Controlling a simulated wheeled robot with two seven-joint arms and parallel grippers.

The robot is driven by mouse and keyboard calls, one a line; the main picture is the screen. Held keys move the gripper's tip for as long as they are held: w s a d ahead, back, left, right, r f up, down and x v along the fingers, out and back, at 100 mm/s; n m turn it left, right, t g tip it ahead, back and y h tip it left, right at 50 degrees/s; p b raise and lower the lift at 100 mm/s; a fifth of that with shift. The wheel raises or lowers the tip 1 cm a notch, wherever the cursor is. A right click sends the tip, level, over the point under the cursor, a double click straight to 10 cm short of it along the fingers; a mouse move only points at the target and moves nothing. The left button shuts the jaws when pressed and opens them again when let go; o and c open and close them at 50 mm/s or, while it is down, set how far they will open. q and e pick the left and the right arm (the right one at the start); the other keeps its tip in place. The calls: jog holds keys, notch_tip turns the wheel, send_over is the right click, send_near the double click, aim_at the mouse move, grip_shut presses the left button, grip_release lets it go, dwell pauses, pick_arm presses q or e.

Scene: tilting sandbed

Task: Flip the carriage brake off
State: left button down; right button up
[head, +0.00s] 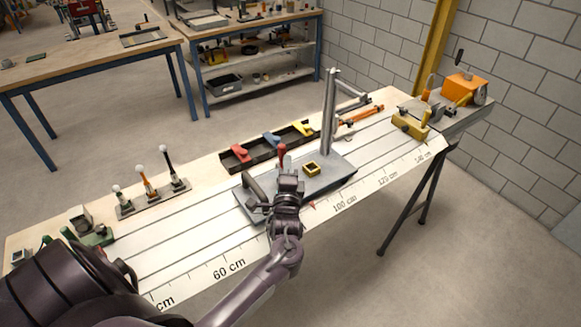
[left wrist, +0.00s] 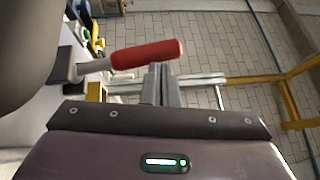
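A grey carriage plate (head: 330,176) lies across the rails of the long white bench and carries a tall grey post (head: 328,115). A lever with a red handle (head: 282,154) stands upright at the plate's left part. My left gripper (head: 287,174) is over the plate, right by this lever. In the left wrist view the red handle (left wrist: 147,54) lies across, just beyond the fingertips (left wrist: 161,68). The two fingers look closed together with nothing between them. Whether they touch the handle I cannot tell. My right gripper is not in view.
A dark tray (head: 265,146) with red, blue and yellow pieces lies behind the carriage. A small stand of ball-topped levers (head: 153,196) is to the left. A yellow block (head: 410,123) and an orange box (head: 463,87) stand at the right end.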

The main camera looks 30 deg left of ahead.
pick_arm(q)
jog(key=shift+w+a+r, duration=0.15)
jog(key=shift+a+r, duration=0.05)
jog(key=shift+a, duration=0.2)
jog(key=shift+w+a+r, duration=0.15)
jog(key=shift+a, duration=0.25)
jog(key=shift+w+a+p, duration=0.2)
jog(key=shift+a+p, duration=0.15)
jog(key=shift+a, duration=0.2)
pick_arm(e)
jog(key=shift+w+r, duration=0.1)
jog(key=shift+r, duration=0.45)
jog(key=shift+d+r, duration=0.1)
